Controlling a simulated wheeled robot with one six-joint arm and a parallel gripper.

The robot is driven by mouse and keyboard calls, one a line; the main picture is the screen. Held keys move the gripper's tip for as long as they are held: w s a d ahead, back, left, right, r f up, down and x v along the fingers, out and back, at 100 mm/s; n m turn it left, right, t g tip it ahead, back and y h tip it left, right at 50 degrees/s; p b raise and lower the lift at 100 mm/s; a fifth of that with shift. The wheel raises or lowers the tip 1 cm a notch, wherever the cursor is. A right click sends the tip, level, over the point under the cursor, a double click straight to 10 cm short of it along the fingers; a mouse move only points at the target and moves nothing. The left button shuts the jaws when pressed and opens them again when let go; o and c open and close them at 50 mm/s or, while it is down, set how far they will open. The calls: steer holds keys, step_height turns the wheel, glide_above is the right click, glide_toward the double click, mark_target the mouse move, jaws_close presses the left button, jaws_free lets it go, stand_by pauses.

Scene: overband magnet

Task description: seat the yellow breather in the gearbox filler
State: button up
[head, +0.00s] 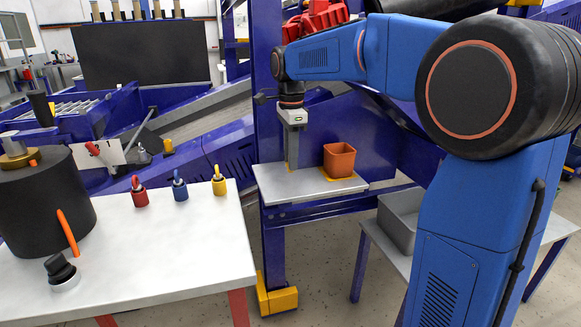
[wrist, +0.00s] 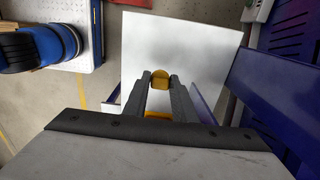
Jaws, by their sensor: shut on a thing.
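My gripper (head: 291,160) points down over a small grey shelf (head: 290,189) in the middle of the head view. In the wrist view my gripper (wrist: 160,80) is shut on a yellow piece with a rounded top, which I take as the yellow breather (wrist: 160,78). In the head view only a small bit of yellow shows by the fingertips. Whether the breather touches the shelf is not clear. More yellow shows between the fingers nearer the wrist camera. I cannot pick out the gearbox filler with certainty in either view.
An orange cup (head: 339,159) stands on the shelf, right of my gripper. A blue post (head: 268,100) rises close on the left. A white table (head: 170,260) at left holds red, blue and yellow padlocks and a dark drum (head: 45,205). A grey bin (head: 399,218) stands lower right.

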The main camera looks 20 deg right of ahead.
steer(key=shift+f, duration=1.65)
steer(key=shift+f, duration=0.2)
steer(key=o, duration=1)
steer(key=shift+o, duration=0.2)
steer(key=shift+r, duration=0.1)
step_height(320, 180, up, 17)
steer(key=shift+s+r, duration=0.15)
steer(key=shift+s, duration=0.05)
steer(key=s+d+f+n+t, duration=0.15)
steer(key=s+f+n, duration=0.25)
steer(key=s, duration=0.4)
steer(key=s+d+f+n+t, duration=0.1)
steer(key=s+d+f+n, duration=0.3)
steer(key=s, duration=0.5)
steer(key=s+d+f+n+t, duration=0.1)
steer(key=s+f+n+t, duration=0.1)
steer(key=s+f+n, duration=0.8)
steer(key=s+f, duration=0.6)
steer(key=f, duration=0.2)
steer(key=shift+d+f, duration=0.2)
steer(key=shift+d, duration=0.05)
